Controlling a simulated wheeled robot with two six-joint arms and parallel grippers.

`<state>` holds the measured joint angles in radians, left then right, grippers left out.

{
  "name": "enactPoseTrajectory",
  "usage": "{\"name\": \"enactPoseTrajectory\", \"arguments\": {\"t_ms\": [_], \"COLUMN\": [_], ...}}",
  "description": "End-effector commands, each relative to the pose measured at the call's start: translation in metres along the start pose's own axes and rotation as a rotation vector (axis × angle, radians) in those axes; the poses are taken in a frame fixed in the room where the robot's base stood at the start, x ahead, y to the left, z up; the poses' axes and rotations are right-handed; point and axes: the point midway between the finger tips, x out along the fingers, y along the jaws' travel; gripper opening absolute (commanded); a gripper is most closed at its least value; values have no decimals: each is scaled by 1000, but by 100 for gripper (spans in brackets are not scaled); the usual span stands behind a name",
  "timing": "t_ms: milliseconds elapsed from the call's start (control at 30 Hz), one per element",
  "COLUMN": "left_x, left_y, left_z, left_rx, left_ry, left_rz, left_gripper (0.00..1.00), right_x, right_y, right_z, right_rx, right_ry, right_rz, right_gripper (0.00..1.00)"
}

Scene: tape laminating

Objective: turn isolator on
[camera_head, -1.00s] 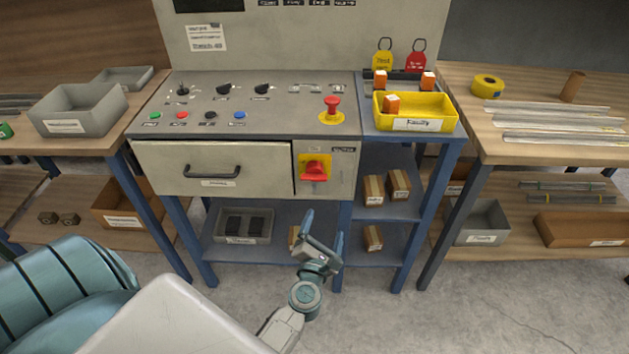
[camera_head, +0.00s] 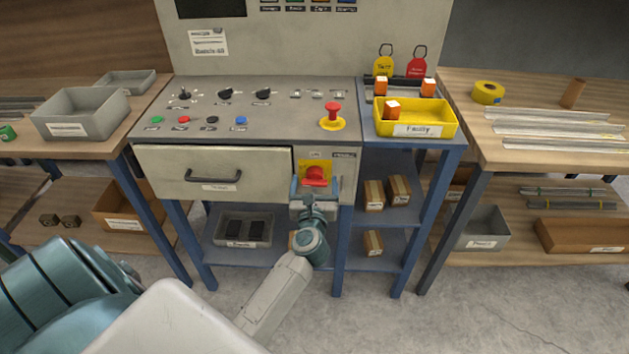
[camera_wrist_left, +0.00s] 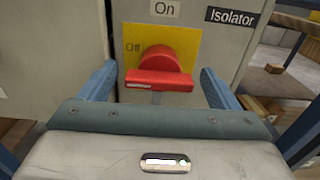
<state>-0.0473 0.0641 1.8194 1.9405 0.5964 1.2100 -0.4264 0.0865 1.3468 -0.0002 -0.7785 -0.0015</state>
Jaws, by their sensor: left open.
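The isolator is a red rotary handle (camera_head: 316,175) on a yellow plate, on the front panel right of the drawer. In the left wrist view the red handle (camera_wrist_left: 160,68) sits in the middle of the yellow plate (camera_wrist_left: 190,38). "Off" shows at the plate's left and "On" on a label above it. The handle's grip bar lies roughly level, towards "Off". My left gripper (camera_head: 315,185) is in front of the isolator. In the left wrist view its fingers (camera_wrist_left: 158,88) stand open on either side of the handle, with gaps. My right gripper is not in view.
The drawer with a black handle (camera_head: 213,176) is just left of the isolator. A red emergency stop button (camera_head: 333,112) stands on the console above. A blue shelf frame with small boxes (camera_head: 374,194) is at the right. A yellow tray (camera_head: 441,120) sits on top.

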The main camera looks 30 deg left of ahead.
Motion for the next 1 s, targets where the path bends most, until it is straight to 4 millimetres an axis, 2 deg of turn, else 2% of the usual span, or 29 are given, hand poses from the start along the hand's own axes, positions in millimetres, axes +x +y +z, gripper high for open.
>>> {"name": "enactPoseTrajectory", "arguments": {"t_ms": [133,400,700,967,1000], "left_x": [8,9,8,8,8], "left_y": [0,0,0,0,0], "left_z": [0,0,0,1,1], "left_rx": [2,1,1,20,29], "left_ry": [0,0,0,1,1], "left_rz": [1,0,0,0,0], "left_gripper": [84,82,23,21,21], "right_x": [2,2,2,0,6], "right_y": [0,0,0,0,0], "right_z": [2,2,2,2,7], "right_rx": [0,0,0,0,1], "right_ry": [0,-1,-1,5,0], "right_rz": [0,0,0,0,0], "right_gripper": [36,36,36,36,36]}}
